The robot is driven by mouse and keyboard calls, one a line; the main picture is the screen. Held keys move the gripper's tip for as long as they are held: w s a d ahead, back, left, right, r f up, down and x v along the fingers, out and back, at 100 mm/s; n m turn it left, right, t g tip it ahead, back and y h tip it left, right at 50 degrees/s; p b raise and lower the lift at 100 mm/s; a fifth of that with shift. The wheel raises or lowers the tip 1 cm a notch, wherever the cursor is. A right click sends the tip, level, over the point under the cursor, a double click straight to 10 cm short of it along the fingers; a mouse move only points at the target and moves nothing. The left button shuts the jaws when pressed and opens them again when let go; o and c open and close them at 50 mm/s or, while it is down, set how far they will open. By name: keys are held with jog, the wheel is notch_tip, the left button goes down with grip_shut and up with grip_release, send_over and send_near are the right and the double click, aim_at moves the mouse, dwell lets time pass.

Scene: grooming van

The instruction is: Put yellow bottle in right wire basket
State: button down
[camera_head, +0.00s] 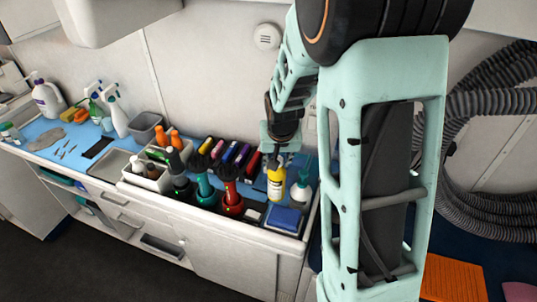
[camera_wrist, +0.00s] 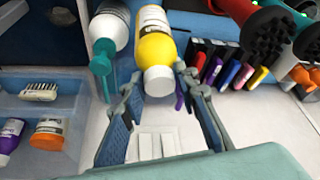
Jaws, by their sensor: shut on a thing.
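The yellow bottle (camera_head: 276,184) has a white label and stands roughly upright at the right end of the counter in the head view. My gripper (camera_head: 277,157) reaches down onto its top from above. In the wrist view my gripper (camera_wrist: 159,82) has its two fingers on either side of the white cap of the yellow bottle (camera_wrist: 155,47), shut on it. Whether the bottle's base touches the counter cannot be told. I cannot make out a wire basket in either view.
A white pump bottle (camera_head: 301,187) stands close on the bottle's right. Red (camera_head: 231,195) and teal (camera_head: 203,185) dryers stand to its left, with a row of colored clippers (camera_head: 235,155) behind. A blue box (camera_head: 284,217) lies in front. A clear bin (camera_wrist: 70,105) holds a brush and bottles.

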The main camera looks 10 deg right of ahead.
jog(key=b+x, duration=0.3)
jog(key=x, duration=0.4)
jog(key=shift+w+d, duration=0.2)
jog(key=shift+w, duration=0.1)
jog(key=shift+f, duration=0.1)
jog(key=shift+f, duration=0.15)
jog(key=c, duration=1.5)
grip_release()
jog(key=shift+s, duration=0.1)
